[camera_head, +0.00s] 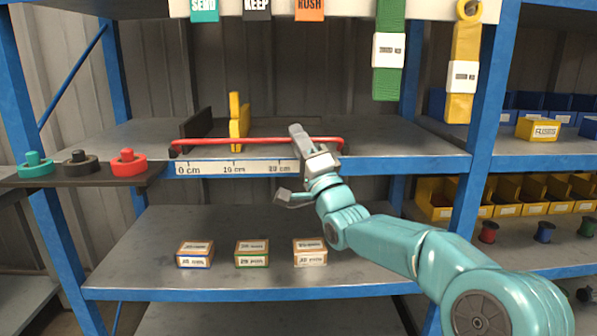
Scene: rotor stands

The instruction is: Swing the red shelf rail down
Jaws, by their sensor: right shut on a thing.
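The red shelf rail (235,141) runs level along the front of the upper shelf (390,145), raised a little above its blue front edge. Its two ends bend down to dark mounts at the shelf. My right gripper (301,143) reaches in from the lower right and is shut on the red rail right of its middle. Its fingers hide a short piece of the rail. My left gripper is not in view.
A 0 cm scale strip (237,168) lies below the rail. A black divider (196,124) and a yellow piece (239,122) stand behind it. Teal, black and red knobs (128,163) sit at left. Small boxes (252,253) stand below. Green (389,30) and yellow straps (465,50) hang above.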

